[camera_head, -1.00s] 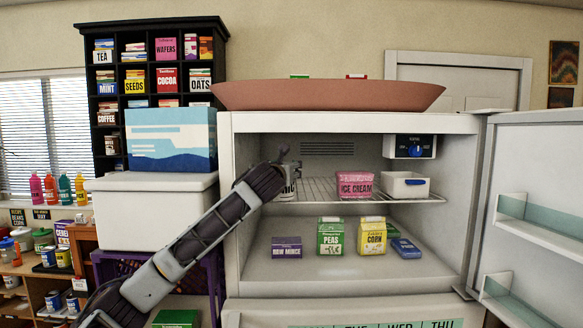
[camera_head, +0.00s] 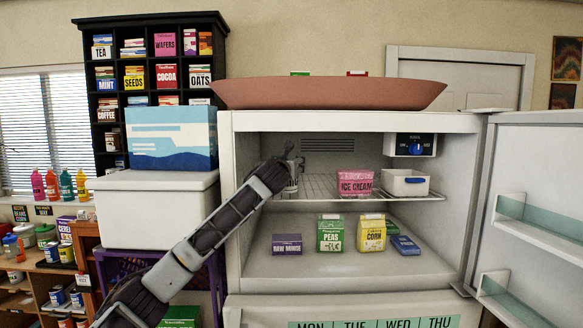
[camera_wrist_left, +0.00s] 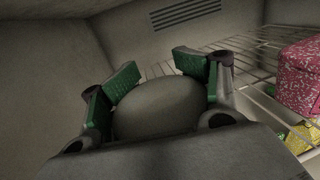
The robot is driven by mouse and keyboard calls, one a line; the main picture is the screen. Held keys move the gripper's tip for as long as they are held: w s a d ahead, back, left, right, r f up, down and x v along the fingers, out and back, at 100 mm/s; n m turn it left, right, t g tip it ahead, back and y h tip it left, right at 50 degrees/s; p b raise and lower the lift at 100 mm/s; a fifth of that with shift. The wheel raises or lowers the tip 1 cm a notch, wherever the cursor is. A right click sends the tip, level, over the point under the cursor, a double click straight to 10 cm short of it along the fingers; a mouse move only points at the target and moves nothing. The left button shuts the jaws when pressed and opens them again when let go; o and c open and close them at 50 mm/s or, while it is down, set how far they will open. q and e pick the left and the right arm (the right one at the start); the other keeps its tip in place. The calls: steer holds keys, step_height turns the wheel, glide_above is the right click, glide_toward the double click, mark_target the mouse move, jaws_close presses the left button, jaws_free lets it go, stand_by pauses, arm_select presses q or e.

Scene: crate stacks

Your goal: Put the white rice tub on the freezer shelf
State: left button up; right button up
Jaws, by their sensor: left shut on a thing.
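My left gripper (camera_head: 292,165) is inside the open freezer compartment, at the left part of the wire shelf (camera_head: 322,187). It is shut on the white rice tub (camera_wrist_left: 158,108), whose pale rounded top shows between the green-padded fingers (camera_wrist_left: 165,80) in the left wrist view. In the head view the tub is mostly hidden behind my wrist. I cannot tell whether its base touches the wires. My right gripper is not in view.
A pink ice cream carton (camera_head: 355,184) and a white bin (camera_head: 404,183) stand on the wire shelf to the right. Several cartons, such as peas (camera_head: 329,234), stand on the floor below. The freezer door (camera_head: 535,200) is open at right. Bare wires separate the gripper from the ice cream.

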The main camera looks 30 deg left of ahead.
arm_select(q)
steer(key=shift+w+a+f+p, duration=0.2)
steer(key=shift+w+f+p, duration=0.05)
steer(key=shift+w, duration=0.25)
steer(key=shift+w+a+f+p, duration=0.2)
steer(key=shift+w+f, duration=0.05)
steer(key=shift+w, duration=0.25)
steer(key=shift+w+a+f+p, duration=0.2)
steer(key=shift+w+f+p, duration=0.05)
steer(key=shift+w, duration=0.25)
steer(key=shift+f, duration=0.1)
steer(key=o, duration=1.3)
steer(key=shift+c, duration=0.2)
